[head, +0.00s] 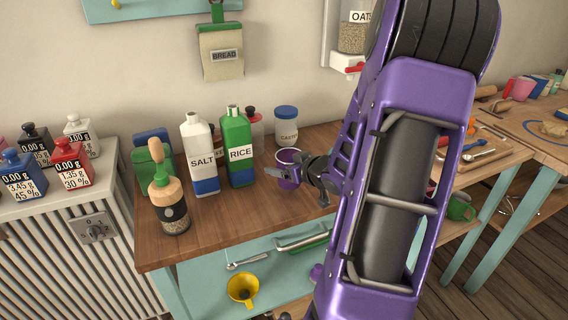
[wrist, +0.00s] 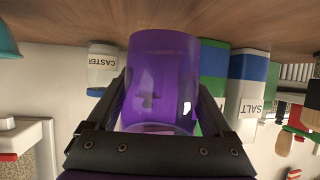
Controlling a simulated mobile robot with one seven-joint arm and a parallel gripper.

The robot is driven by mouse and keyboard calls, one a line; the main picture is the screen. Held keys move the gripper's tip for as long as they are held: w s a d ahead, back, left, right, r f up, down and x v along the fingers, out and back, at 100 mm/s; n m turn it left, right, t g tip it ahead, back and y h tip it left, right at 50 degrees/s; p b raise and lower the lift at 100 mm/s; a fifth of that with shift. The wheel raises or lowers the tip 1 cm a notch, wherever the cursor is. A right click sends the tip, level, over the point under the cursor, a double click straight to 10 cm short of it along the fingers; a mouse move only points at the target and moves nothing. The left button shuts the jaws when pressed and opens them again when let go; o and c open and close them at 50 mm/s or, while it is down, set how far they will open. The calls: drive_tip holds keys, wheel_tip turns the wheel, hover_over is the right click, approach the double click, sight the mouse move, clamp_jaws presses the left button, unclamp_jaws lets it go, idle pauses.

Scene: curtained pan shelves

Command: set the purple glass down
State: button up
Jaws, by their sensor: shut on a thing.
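The purple glass (head: 288,156) is upright at the wooden table, right of the white salt and green rice bottles in the head view. My gripper (head: 291,174) is shut on it, with a finger on either side. In the wrist view, which is upside down, the glass (wrist: 162,70) fills the space between the two dark fingers of my gripper (wrist: 162,95). Its base end is close to the wooden tabletop; I cannot tell whether it touches. My arm hides the table area right of the glass in the head view.
The salt bottle (head: 200,160), rice bottle (head: 238,150) and a blue-lidded caster jar (head: 286,128) stand near the glass. A wooden-topped grinder (head: 170,205) is at the front left. The tabletop (head: 240,225) is bare in front of the bottles.

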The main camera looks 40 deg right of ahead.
drive_tip(key=shift+f, duration=0.65)
drive_tip(key=shift+f+b, duration=0.7)
drive_tip(key=shift+f, duration=0.05)
drive_tip(key=shift+f, duration=0.3)
drive_tip(key=o, duration=1.6)
drive_tip(key=shift+c, duration=0.2)
drive_tip(key=shift+s, duration=0.1)
drive_tip(key=p+v, duration=0.4)
drive_tip(key=v, duration=1.3)
drive_tip(key=shift+s+r, duration=0.1)
